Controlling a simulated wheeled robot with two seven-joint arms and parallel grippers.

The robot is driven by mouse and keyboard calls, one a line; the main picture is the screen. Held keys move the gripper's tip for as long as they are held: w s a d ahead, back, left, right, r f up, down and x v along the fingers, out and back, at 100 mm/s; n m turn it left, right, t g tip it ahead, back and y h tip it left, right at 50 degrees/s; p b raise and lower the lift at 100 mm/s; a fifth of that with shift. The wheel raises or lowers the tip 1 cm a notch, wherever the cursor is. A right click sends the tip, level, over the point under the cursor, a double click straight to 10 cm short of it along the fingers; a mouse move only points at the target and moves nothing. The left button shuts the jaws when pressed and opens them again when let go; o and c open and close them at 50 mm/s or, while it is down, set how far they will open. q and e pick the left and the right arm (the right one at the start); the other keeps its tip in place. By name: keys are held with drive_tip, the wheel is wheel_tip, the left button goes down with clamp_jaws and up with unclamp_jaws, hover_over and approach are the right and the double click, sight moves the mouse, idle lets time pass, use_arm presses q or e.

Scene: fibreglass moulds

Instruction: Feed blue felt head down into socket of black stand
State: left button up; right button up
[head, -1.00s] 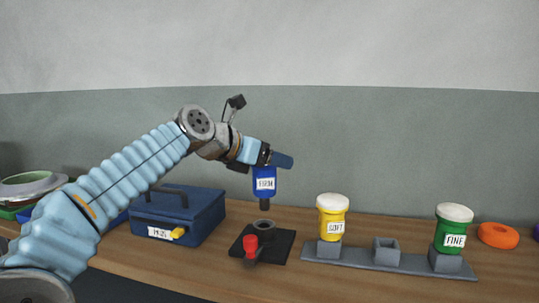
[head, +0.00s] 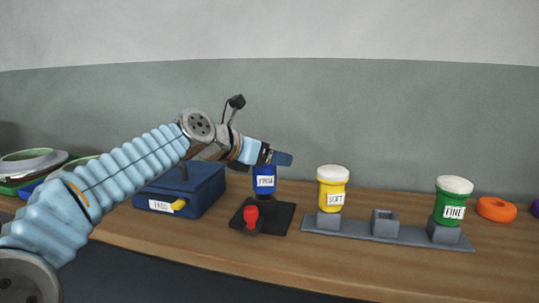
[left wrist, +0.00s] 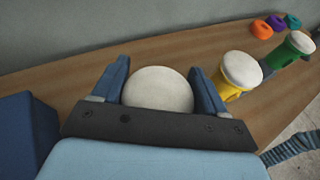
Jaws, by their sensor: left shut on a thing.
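The blue felt (head: 264,181), with a white label, is upright in my left gripper (head: 270,158), its narrow head end pointing down. The black stand (head: 277,216) lies flat on the bench directly below, with a red knob (head: 251,216) at its front. The felt's lower end meets the stand at the socket. The head itself is hidden there, so I cannot tell how deep it sits. In the left wrist view my left gripper (left wrist: 160,82) has its fingers on either side of the felt's round white top (left wrist: 158,90). My right gripper is not in view.
A grey rack (head: 360,232) to the right holds a yellow felt (head: 332,188) and a green felt (head: 452,205), with an empty middle socket (head: 385,221). A blue box (head: 190,188) stands left. An orange ring (head: 496,209) lies far right.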

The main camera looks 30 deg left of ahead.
use_arm(q)
drive_tip(key=shift+f+b, duration=0.35)
drive_tip(key=shift+f, duration=0.2)
drive_tip(key=o, duration=1.3)
drive_tip(key=v, duration=1.3)
drive_tip(key=shift+s, duration=0.4)
drive_tip(key=shift+a+r, duration=0.1)
